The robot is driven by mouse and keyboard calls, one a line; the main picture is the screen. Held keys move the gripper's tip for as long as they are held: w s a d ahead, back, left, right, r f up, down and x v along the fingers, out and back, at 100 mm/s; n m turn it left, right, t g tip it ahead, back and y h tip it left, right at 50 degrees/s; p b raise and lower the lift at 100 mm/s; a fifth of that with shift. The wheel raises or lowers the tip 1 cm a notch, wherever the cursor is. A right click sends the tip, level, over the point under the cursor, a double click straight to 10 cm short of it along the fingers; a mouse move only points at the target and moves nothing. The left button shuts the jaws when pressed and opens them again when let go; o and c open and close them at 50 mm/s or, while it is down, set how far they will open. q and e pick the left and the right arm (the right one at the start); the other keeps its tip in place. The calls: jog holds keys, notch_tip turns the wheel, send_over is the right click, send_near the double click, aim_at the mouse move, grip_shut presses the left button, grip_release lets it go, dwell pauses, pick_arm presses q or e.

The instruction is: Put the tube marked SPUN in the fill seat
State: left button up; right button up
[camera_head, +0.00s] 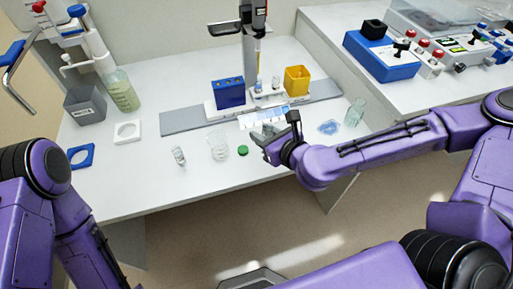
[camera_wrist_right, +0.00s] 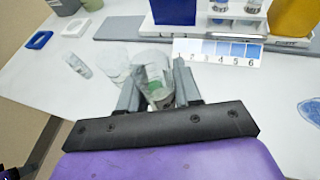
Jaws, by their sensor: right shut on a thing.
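My right gripper (camera_head: 278,143) is above the front middle of the table, shut on a clear glass-like vessel (camera_wrist_right: 154,66). The vessel stands between the fingers in the right wrist view; a green cap shows through or beside it. Two small capped tubes (camera_head: 258,85) (camera_head: 276,82) stand in the white rack (camera_head: 268,97) under the dispenser column (camera_head: 252,45). A small clear vial (camera_head: 178,155) is at the front left of the table. I can read no SPUN mark, and I cannot tell which place is the fill seat. My left gripper is out of view.
A clear beaker (camera_head: 219,147) and the green cap (camera_head: 243,150) are left of my right gripper. Behind are a numbered colour strip (camera_head: 264,116), a blue box (camera_head: 228,93) and a yellow bin (camera_head: 297,79). A glass flask (camera_head: 355,112) stands right.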

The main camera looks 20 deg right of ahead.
jog(key=w+f+b, duration=0.1)
jog(key=w+f, duration=0.1)
jog(key=w+f+b, duration=0.4)
jog(key=shift+w+d+f, duration=0.25)
jog(key=shift+d, duration=0.15)
jog(key=f+b, duration=0.3)
jog(key=shift+w+f, duration=0.25)
jog(key=shift+f, duration=0.1)
jog(key=shift+r+p, duration=0.15)
jog(key=shift+p, duration=0.15)
jog(key=o, duration=1)
